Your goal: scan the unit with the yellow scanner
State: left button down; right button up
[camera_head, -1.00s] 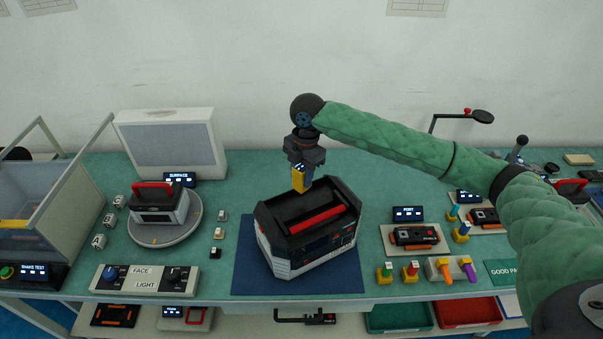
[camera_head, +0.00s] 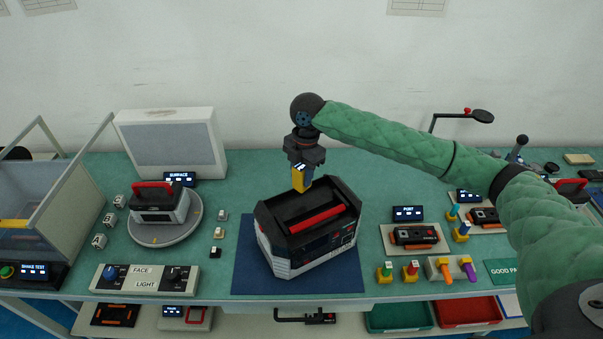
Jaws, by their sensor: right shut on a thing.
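The unit (camera_head: 290,262), a black and light grey box with a red top handle, stands upright on a dark blue mat (camera_head: 245,276) at the middle of the bench. My right gripper (camera_head: 302,174) points down above the unit's back edge. It is shut on the yellow scanner (camera_head: 300,182), which hangs below the fingers just behind the red handle. I cannot tell whether the scanner touches the unit. My left gripper does not show.
A second, smaller unit (camera_head: 158,214) sits on a round grey turntable (camera_head: 165,237) at the left. A face and light switch panel (camera_head: 145,280) stands at the front left. Port testers (camera_head: 413,237) and coloured plugs (camera_head: 411,271) stand at the right.

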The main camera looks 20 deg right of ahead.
aim_at(301, 166)
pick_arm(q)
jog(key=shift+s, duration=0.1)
